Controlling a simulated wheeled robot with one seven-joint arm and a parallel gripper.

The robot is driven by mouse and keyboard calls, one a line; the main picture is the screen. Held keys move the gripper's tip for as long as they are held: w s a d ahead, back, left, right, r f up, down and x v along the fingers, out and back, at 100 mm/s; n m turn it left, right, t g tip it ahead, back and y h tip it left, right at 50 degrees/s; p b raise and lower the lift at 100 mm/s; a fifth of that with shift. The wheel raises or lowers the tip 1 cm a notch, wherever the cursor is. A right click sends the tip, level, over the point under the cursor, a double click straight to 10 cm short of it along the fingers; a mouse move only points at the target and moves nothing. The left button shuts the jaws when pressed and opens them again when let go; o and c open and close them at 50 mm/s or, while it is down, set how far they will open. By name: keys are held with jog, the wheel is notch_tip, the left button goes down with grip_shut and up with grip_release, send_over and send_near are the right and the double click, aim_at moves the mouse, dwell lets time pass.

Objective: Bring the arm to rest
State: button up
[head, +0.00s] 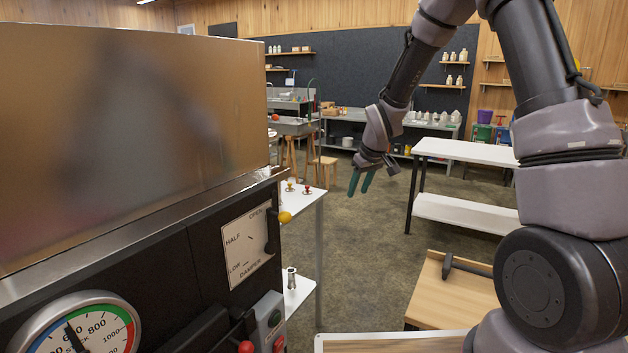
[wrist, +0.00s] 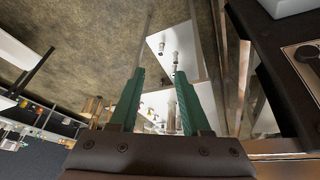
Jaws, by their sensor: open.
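My gripper (head: 361,183) hangs in the air in the middle of the head view, with its two green fingers pointing down. In the wrist view the fingers (wrist: 158,97) stand apart with nothing between them, so it is open and empty. My arm is bent, coming down from the top of the head view. The gripper is over the open floor, to the right of the evaporator (head: 130,130) and apart from it.
A white table (head: 465,151) is at right, a wooden bench (head: 450,290) with a hammer-like tool in front. Floor between is clear.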

jog(key=s+d+r+m+t, duration=0.1)
jog(key=s+d+r+m, duration=0.35)
jog(key=r, duration=0.75)
jog(key=s+d+r+m, duration=0.2)
jog(key=s+r, duration=0.2)
jog(key=s, duration=0.4)
jog(key=s+d+r+m+t, duration=0.1)
jog(key=s+r, duration=0.3)
jog(key=s, duration=0.4)
jog(key=s+d+r+m, duration=0.2)
jog(key=s+d+r, duration=0.2)
jog(key=s, duration=0.5)
jog(key=shift+r+m+t, duration=0.35)
jog(key=shift+r+t, duration=0.05)
jog(key=shift+r, duration=0.05)
jog(key=shift+d, duration=0.15)
